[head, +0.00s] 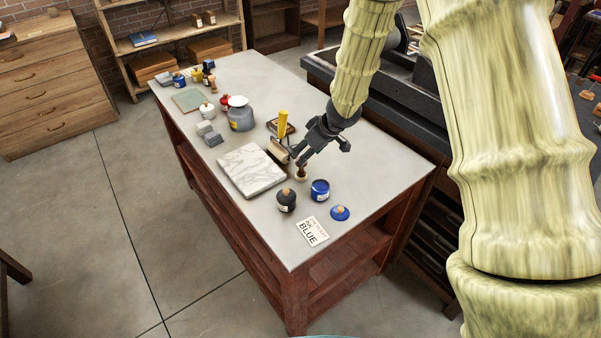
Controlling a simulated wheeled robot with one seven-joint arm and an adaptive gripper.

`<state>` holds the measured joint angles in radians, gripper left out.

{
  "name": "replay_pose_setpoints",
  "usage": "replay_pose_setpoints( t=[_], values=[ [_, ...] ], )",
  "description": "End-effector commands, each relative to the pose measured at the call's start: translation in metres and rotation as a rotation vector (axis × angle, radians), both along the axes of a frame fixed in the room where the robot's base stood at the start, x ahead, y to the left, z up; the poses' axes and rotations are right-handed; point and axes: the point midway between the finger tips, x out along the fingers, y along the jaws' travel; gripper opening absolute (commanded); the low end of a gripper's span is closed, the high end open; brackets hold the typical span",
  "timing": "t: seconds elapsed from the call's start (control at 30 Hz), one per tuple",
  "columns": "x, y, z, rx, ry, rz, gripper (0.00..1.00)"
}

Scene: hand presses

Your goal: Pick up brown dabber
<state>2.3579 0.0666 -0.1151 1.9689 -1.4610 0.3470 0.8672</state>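A small brown dabber (301,174) stands on the grey-topped table, behind a dark jar. My gripper (321,156) is above the table, pointing down, with its fingers spread apart and nothing seen between them. The dabber is just below the left fingertip in the head view. I cannot tell whether the finger touches it, and its top is partly hidden.
Close by are a marble slab (250,170), a roller with a yellow handle (283,123), a dark jar (286,203), a blue tin (320,190), a blue lid (340,213) and a "BLUE" card (313,231). The table's right end is clear.

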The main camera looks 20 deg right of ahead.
Motion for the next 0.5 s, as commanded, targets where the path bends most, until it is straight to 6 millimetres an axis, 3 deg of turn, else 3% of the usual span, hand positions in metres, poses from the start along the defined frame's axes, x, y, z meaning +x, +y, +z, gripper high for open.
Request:
replay_pose_setpoints(
  t=[0.5],
  values=[
    [0.015,0.014,-0.048,-0.001,-0.001,0.004,0.60]
  ],
)
